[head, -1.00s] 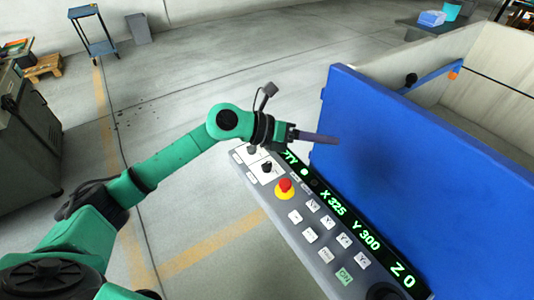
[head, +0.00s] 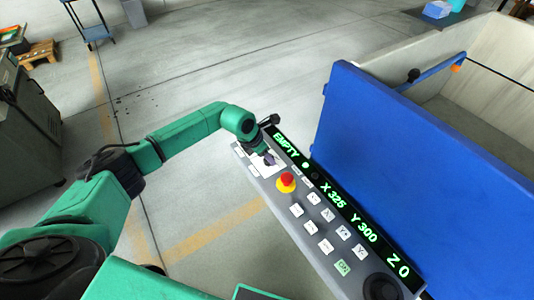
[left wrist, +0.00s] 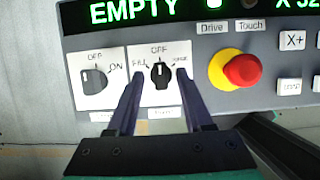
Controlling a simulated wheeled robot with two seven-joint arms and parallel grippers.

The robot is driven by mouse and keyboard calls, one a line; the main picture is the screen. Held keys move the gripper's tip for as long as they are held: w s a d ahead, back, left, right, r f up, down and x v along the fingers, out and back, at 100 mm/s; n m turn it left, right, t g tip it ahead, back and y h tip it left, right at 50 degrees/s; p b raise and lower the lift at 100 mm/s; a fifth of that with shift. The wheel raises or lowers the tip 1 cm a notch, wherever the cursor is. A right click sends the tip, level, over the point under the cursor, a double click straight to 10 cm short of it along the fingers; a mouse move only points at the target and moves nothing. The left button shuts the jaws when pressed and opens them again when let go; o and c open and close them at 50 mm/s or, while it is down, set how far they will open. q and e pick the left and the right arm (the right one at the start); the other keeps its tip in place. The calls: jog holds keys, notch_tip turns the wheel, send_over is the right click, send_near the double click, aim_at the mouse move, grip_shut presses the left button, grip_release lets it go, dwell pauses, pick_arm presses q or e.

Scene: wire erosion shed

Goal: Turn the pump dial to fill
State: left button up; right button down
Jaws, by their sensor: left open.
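The pump dial (left wrist: 161,73) is a black knob on a white plate marked FILL, OFF and a third word on the right that is hard to read. Its pointer is up, toward OFF. My left gripper (left wrist: 160,95) is open, with its dark fingers on either side below the dial in the left wrist view; I cannot tell if they touch it. In the head view the left gripper (head: 268,160) covers the dial at the panel's upper left end. The panel display (left wrist: 135,10) reads EMPTY in green. My right gripper is not in view.
Left of the dial is another knob (left wrist: 94,81) marked OFF and ON. A red and yellow emergency stop (head: 287,181) stands out to the right, with several white buttons beyond. A blue tank wall (head: 410,170) rises behind the panel.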

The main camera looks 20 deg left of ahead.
pick_arm(q)
jog(key=shift+f, duration=0.25)
grip_shut()
